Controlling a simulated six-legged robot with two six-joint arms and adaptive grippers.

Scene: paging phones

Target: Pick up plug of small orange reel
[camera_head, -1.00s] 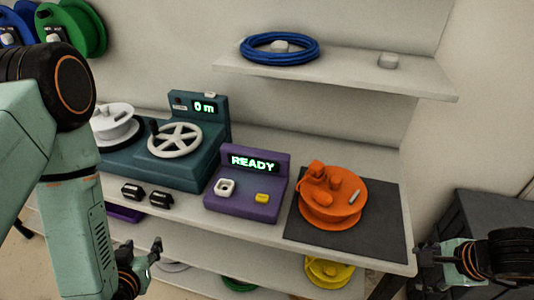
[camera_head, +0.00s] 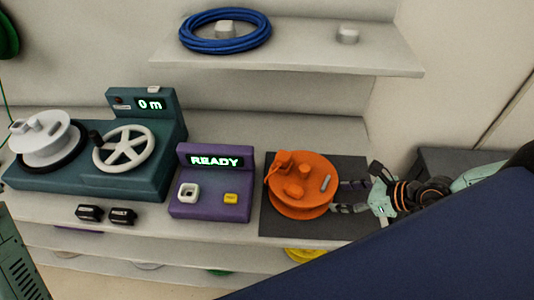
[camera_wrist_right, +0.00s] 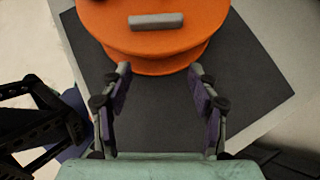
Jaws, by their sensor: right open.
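The small orange reel (camera_head: 302,200) lies flat on a dark grey mat (camera_head: 282,226) on the shelf. On its top are orange lumps (camera_head: 284,160) and a short grey bar (camera_head: 326,183). One of the lumps may be its plug, but I cannot tell which. My right gripper (camera_head: 342,196) is open and empty just right of the reel, its fingers pointing at it low over the mat. In the right wrist view, the reel (camera_wrist_right: 160,45) and its grey bar (camera_wrist_right: 156,20) lie ahead of the open fingers (camera_wrist_right: 159,72). My left gripper is out of view.
A purple box (camera_head: 211,207) reading READY stands left of the mat. Farther left is a teal winder (camera_head: 150,182) with a handwheel and a white reel (camera_head: 45,140). Two small black plugs (camera_head: 105,214) lie in front. An upper shelf (camera_head: 290,57) holds a blue cable coil (camera_head: 225,48).

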